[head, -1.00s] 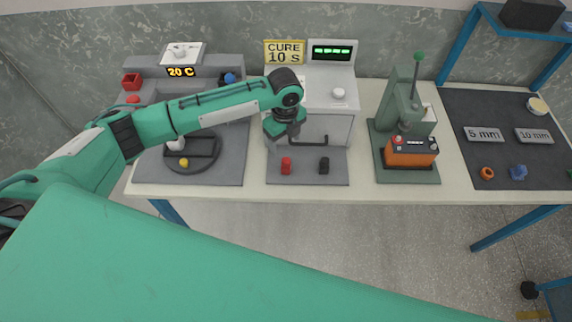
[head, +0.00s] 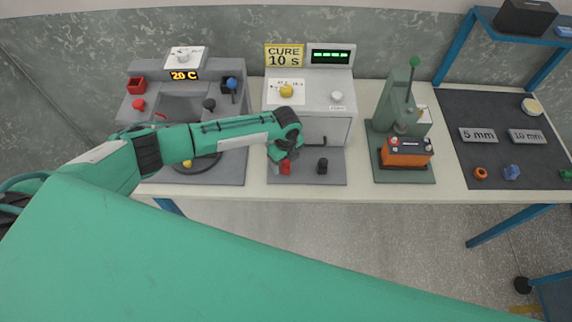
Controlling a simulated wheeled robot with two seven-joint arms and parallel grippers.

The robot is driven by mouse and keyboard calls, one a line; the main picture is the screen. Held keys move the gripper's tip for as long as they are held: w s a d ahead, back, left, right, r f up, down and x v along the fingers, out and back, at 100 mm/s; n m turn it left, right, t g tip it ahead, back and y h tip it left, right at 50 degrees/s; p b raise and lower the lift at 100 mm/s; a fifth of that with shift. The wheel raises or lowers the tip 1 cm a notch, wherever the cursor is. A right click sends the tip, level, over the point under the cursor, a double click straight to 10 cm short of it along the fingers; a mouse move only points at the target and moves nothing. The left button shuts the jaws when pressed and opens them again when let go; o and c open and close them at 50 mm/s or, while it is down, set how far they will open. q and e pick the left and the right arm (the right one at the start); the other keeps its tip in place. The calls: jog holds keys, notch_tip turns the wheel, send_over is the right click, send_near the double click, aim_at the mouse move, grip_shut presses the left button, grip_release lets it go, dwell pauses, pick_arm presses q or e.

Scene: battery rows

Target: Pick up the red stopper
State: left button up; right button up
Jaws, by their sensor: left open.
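A small red stopper (head: 285,168) stands on the grey mat (head: 306,178) in front of the curing oven, in the head view. A black stopper (head: 322,166) stands to its right on the same mat. My left gripper (head: 280,157) is open and points down right at the red stopper, over its top left side. The gripper and wrist hide part of the stopper's top, and I cannot tell whether the fingers touch it. My right gripper is not in view.
The curing oven (head: 335,119) stands just behind the mat. A green press with an orange battery (head: 406,152) is to the right. A 20 C station (head: 184,75) stands at the left, behind my left arm. The table's front edge is close below the mat.

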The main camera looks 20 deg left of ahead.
pick_arm(q)
jog(key=shift+c, duration=0.3)
jog(key=c, duration=1)
jog(key=shift+r, duration=0.1)
